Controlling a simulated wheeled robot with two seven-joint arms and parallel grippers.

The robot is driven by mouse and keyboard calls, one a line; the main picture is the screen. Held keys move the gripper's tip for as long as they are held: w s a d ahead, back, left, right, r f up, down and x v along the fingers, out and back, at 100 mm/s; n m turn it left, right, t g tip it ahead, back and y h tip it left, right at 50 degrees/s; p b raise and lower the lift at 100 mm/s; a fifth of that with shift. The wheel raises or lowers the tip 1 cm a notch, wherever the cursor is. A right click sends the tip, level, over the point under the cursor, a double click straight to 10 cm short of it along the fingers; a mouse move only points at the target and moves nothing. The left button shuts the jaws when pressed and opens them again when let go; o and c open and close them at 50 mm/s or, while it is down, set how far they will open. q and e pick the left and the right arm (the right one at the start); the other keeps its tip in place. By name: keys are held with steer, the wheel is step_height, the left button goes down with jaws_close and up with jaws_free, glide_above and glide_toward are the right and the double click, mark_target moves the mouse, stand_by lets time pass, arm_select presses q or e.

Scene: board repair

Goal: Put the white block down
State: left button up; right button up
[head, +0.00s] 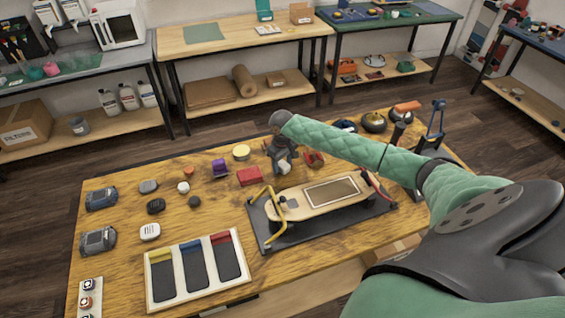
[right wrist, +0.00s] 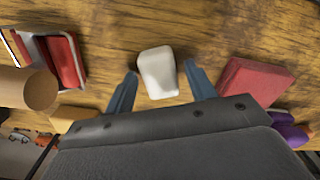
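The white block (right wrist: 158,72) is a small rounded piece. In the right wrist view it shows between the fingertips of my right gripper (right wrist: 162,80), with a gap on each side. The blue-grey fingers are apart and do not appear to grip it. In the head view the white block (head: 284,168) shows at the lower end of my right gripper (head: 282,158), near the wooden table (head: 120,262). I cannot tell whether its underside rests fully on the wood. My left gripper is not in view.
A red block (head: 250,176) lies left of the gripper and a red-and-white item (head: 314,159) right of it. A skateboard (head: 325,196) on a dark mat (head: 268,242) is in front. A tray with three compartments (head: 150,292) stands at the front left.

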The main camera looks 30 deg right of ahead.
mark_target(282, 164)
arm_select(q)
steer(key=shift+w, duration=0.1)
arm_select(e)
steer(key=shift+r, duration=0.1)
steer(key=shift+r, duration=0.25)
arm_select(q)
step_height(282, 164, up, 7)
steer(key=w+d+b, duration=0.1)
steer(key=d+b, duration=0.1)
steer(key=b, duration=0.1)
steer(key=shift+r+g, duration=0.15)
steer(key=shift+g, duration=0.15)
arm_select(e)
step_height(282, 164, up, 12)
steer(key=shift+f, duration=0.2)
